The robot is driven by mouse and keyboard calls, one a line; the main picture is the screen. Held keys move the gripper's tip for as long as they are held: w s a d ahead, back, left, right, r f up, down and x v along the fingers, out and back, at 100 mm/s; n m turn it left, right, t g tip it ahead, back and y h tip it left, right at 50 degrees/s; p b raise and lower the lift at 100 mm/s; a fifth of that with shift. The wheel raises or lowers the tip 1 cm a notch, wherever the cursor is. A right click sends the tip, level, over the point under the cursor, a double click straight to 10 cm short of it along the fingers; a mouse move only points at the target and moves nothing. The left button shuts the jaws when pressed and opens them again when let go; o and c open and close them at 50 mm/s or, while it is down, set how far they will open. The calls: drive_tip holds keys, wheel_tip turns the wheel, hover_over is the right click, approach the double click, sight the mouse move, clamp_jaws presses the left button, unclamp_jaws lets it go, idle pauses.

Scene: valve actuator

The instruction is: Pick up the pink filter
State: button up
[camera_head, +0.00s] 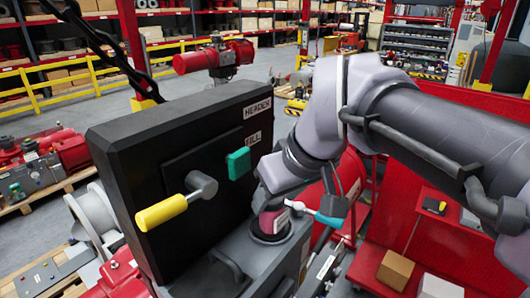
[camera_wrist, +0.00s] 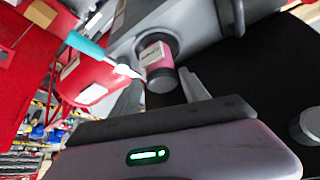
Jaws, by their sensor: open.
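The pink filter (camera_head: 272,222) stands upright in a round seat on the grey housing, in front of the black panel. It also shows in the wrist view (camera_wrist: 154,56), with a pale label and a dark end towards me. My gripper (camera_head: 275,185) is just above the filter, pointing down at it. In the wrist view my gripper (camera_wrist: 162,88) is open. Its two fingers appear on either side of the filter's dark end. I cannot tell whether they touch it.
A teal-handled lever (camera_head: 330,218) with a white tip stands close right of the filter. The black panel (camera_head: 120,150) carries a yellow-handled lever (camera_head: 160,212) and a teal knob (camera_head: 239,163). A cardboard box (camera_head: 395,270) lies on the red surface at right.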

drive_tip(key=shift+a+f, duration=0.15)
drive_tip(key=shift+f, duration=0.1)
drive_tip(key=b+x, duration=0.2)
drive_tip(key=x, duration=0.2)
drive_tip(key=shift+w+a+f+b, duration=0.1)
drive_tip(key=shift+w+a+b, duration=0.1)
drive_tip(key=shift+w+b, duration=0.15)
drive_tip(key=shift+w, duration=0.15)
drive_tip(key=shift+s+d, duration=0.15)
drive_tip(key=shift+s, duration=0.05)
drive_tip(key=shift+c, duration=1.3)
clamp_jaws()
drive_tip(key=shift+r+p, duration=0.25)
drive_tip(key=shift+p, duration=0.05)
